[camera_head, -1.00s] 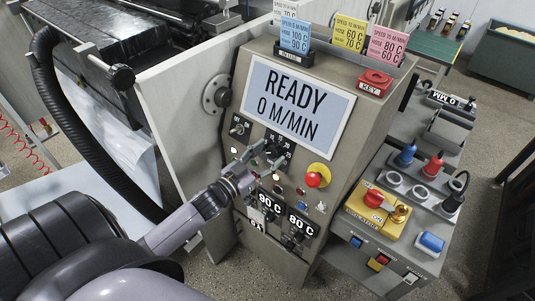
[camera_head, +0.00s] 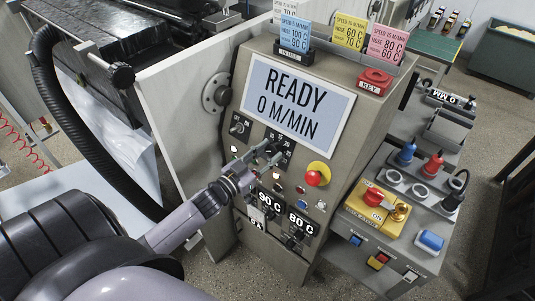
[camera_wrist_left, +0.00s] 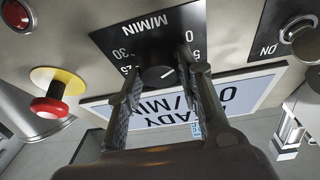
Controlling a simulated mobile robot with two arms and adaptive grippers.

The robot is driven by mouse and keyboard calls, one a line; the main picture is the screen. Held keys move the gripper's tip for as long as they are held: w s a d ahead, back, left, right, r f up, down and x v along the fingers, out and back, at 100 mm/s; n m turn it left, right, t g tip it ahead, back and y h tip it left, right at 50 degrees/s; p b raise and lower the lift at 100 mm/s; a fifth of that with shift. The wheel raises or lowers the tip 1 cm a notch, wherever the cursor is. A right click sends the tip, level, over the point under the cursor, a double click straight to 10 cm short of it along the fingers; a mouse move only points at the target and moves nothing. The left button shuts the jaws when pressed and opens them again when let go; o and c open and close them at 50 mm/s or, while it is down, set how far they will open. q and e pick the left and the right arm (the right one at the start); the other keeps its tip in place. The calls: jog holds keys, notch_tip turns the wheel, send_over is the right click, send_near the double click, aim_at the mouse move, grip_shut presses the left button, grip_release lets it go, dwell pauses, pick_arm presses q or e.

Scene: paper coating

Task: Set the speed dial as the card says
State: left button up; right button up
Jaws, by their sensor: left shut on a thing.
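The speed dial (camera_wrist_left: 155,76) is a dark knob on a black M/MIN scale plate (camera_wrist_left: 130,38), upside down in the left wrist view. My left gripper (camera_head: 272,150) is shut on the dial, with one finger on each side. The dial's pale mark points towards the side with the 5; the finger there hides part of the scale. In the head view the gripper covers most of the dial. The blue card (camera_head: 294,36) stands in the IN USE holder (camera_head: 292,55); its speed line seems to read 15 M/MIN. The display (camera_head: 295,105) reads READY 0 M/MIN.
A yellow card (camera_head: 349,32) and a pink card (camera_head: 387,45) stand farther right. A red mushroom button (camera_head: 313,179) is right of the dial. Temperature readouts (camera_head: 270,200) show 90 C and 80 C below. A side bench (camera_head: 400,235) with plugs and switches stands right of the console.

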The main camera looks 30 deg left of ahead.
pick_arm(q)
jog(key=m+h, duration=0.1)
jog(key=m, duration=0.1)
jog(key=m+g+h+p, duration=0.1)
jog(key=m, duration=0.2)
jog(key=shift+a+r+m, duration=0.15)
jog(key=shift+m, duration=0.15)
jog(key=shift+w+a+m+g+h+p, duration=0.1)
jog(key=shift+m+g+h+p, duration=0.55)
jog(key=shift+m, duration=1.35)
jog(key=shift+h, duration=0.25)
jog(key=o, duration=1.2)
jog(key=shift+c, duration=0.2)
